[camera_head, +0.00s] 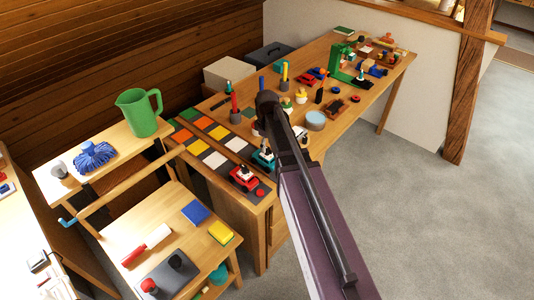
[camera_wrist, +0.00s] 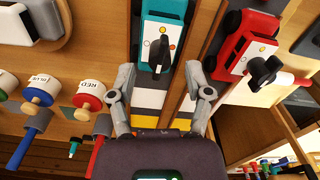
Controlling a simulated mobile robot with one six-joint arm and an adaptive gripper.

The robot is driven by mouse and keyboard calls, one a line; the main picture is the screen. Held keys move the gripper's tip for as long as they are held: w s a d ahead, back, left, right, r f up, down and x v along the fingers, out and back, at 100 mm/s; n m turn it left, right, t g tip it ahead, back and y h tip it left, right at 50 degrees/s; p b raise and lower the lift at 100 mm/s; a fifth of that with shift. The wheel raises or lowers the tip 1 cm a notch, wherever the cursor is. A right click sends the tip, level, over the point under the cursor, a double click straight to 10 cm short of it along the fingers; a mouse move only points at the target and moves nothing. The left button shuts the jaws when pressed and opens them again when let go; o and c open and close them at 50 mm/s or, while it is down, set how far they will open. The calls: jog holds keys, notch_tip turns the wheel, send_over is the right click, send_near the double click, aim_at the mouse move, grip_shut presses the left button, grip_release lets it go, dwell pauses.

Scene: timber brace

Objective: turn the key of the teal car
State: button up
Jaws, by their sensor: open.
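The teal car (camera_wrist: 150,60) is at the top centre of the wrist view, with a white plate on its top. A black key (camera_wrist: 160,50) stands on that plate, with small coloured dots beside it. My gripper (camera_wrist: 160,72) is open, one finger on each side of the teal car's near end. The key shows between and slightly beyond the fingertips; I see no contact. In the head view the teal car (camera_head: 262,159) shows just left of my arm, partly covered. My gripper is not clearly visible there.
A red car (camera_wrist: 243,45) with its own black key (camera_wrist: 266,70) is close on the right. Drums labelled BLUE (camera_wrist: 38,100) and RED (camera_wrist: 90,95) stand at left. The workbench (camera_head: 385,85) is crowded; open floor (camera_head: 430,220) lies at right.

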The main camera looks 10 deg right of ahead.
jog(key=shift+f+b, duration=1)
jog(key=shift+f, duration=0.3)
grip_shut()
